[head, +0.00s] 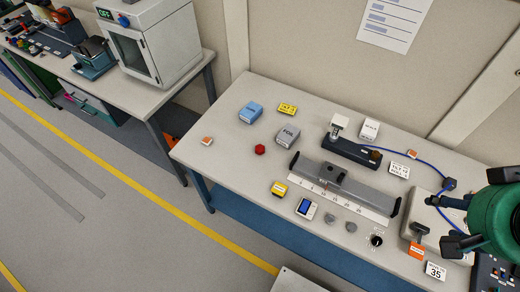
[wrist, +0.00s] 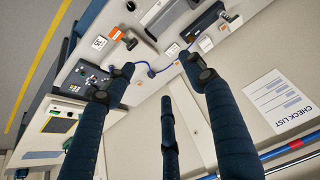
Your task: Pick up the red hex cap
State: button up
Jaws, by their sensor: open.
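The red hex cap (head: 260,149) sits on the grey bench (head: 225,158), left of the middle in the head view. Bare bench surface surrounds it, and nothing touches it. My gripper (head: 444,222) is at the right edge of the head view, above the right end of the bench and far from the cap. Its dark fingers are spread open with nothing between them. In the wrist view my gripper (wrist: 155,76) shows its fingers apart over the bench's right part. I cannot make out the cap in the wrist view.
A grey FOIL box (head: 288,136) stands right of the cap, with a blue box (head: 251,112) behind. A long rail with a scale (head: 340,190) lies to the right. A blue cable (head: 420,164) runs near my gripper.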

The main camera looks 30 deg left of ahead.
jog(key=shift+w, duration=0.1)
jog(key=w+a+m+g+y, duration=0.1)
jog(key=w+a+m+g, duration=0.1)
jog(key=w+a, duration=1.05)
jog(key=m+g+h+b, duration=0.1)
jog(key=m+g+b, duration=0.2)
jog(key=m+g, duration=0.1)
send_over(261, 148)
notch_tip(261, 148, down, 33)
jog(key=shift+a+f, duration=0.1)
jog(key=shift+f, duration=0.05)
jog(key=shift+f, duration=0.1)
jog(key=shift+f+b, duration=0.55)
jog(key=shift+f, duration=3.65)
